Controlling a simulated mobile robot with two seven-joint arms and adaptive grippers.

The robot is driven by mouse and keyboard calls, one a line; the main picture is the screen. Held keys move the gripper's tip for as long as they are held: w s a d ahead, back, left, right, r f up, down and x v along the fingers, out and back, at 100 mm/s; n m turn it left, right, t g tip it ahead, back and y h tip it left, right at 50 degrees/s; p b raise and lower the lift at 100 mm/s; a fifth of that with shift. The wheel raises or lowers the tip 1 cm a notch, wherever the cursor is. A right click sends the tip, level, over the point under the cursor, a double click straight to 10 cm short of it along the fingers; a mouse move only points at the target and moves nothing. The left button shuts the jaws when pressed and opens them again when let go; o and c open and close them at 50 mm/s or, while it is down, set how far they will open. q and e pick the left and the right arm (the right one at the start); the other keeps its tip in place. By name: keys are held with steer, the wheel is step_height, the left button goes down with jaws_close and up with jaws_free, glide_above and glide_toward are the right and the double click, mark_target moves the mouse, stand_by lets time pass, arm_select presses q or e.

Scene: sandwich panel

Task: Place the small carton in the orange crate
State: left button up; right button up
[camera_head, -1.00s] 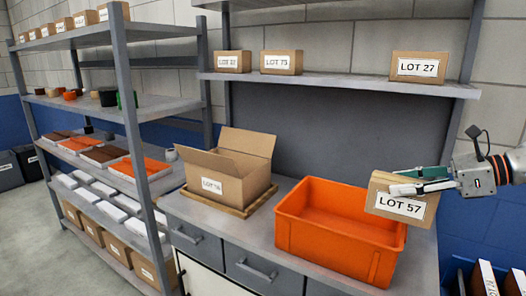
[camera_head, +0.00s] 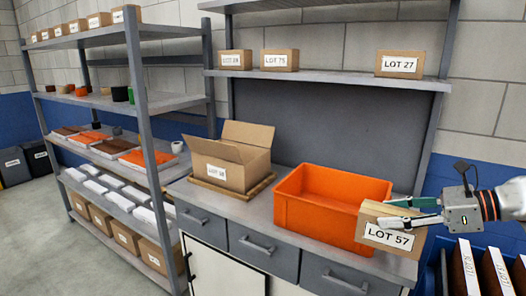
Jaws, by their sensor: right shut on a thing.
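The small carton (camera_head: 386,240), brown with a white "LOT 57" label, is in my right gripper (camera_head: 400,212), which is shut on it. The carton is at the right front corner of the orange crate (camera_head: 300,219) and covers part of the crate's right side in this view. I cannot tell whether carton and crate touch. The crate stands on the grey workbench and the part of its inside that I can see is empty. My left gripper is not in view.
An open cardboard box (camera_head: 229,175) labelled "LOT" stands on a wooden board left of the crate. A shelf (camera_head: 330,79) above holds several cartons. A tall rack (camera_head: 140,110) stands at the left. A blue bin with upright items (camera_head: 480,270) is at the lower right.

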steer(key=s+a+f, duration=0.3)
steer(key=s+f, duration=0.2)
steer(key=s, duration=0.1)
steer(key=s+a+f+t, duration=0.1)
steer(key=s+a+f, duration=0.2)
steer(key=s+f, duration=0.3)
steer(key=shift+s+f+m, duration=0.15)
steer(key=shift+s+m, duration=0.25)
steer(key=shift+s, duration=0.4)
steer(key=shift+f, duration=0.1)
stand_by(0.7)
stand_by(0.4)
